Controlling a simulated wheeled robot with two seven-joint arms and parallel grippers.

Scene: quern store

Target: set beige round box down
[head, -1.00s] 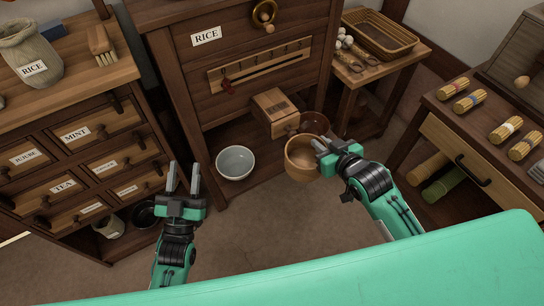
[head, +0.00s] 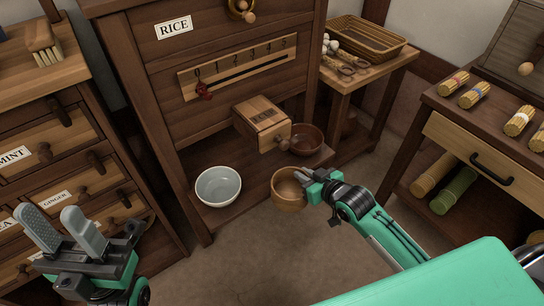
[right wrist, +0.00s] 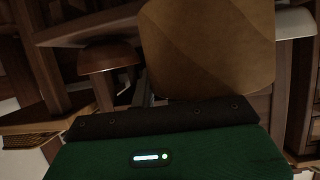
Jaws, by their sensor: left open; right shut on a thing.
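The beige round box (head: 287,192) is an open-topped tan tub in the head view, in front of the low shelf of the rice cabinet. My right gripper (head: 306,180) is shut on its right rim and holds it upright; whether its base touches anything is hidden. In the right wrist view the box (right wrist: 210,48) fills the upper middle, just beyond the gripper body. My left gripper (head: 62,228) is open and empty at the lower left, in front of the small drawers.
A white bowl (head: 218,186) and a dark brown bowl (head: 306,140) stand on the low shelf (head: 246,203). A wooden spout box (head: 262,122) juts out above it. A side table (head: 385,62) holds a wicker tray. Open floor (head: 240,255) lies in front.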

